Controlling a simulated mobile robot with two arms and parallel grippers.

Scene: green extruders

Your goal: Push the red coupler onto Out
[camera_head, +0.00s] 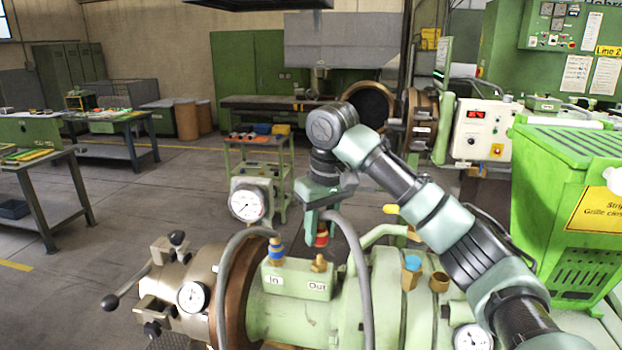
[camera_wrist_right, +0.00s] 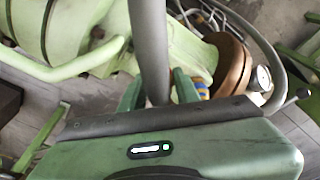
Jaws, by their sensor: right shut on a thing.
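The red coupler (camera_head: 321,239) is at the end of a grey hose (camera_head: 352,250). My right gripper (camera_head: 318,224) is shut on the coupler from above, and the hose arches away to the right. The brass Out port (camera_head: 319,264) stands upright on the green block (camera_head: 297,283), just below the coupler. Whether the two touch is hard to tell. In the right wrist view, my right gripper's fingers (camera_wrist_right: 158,92) stand either side of the hose (camera_wrist_right: 150,50); the red coupler is hidden there. My left gripper is not in view.
A blue coupler (camera_head: 276,252) with its own hose (camera_head: 232,262) sits on the In port, left of Out. A pressure gauge (camera_head: 246,204) stands behind. A curved green pipe (camera_head: 378,236) and a blue-topped fitting (camera_head: 412,268) lie to the right.

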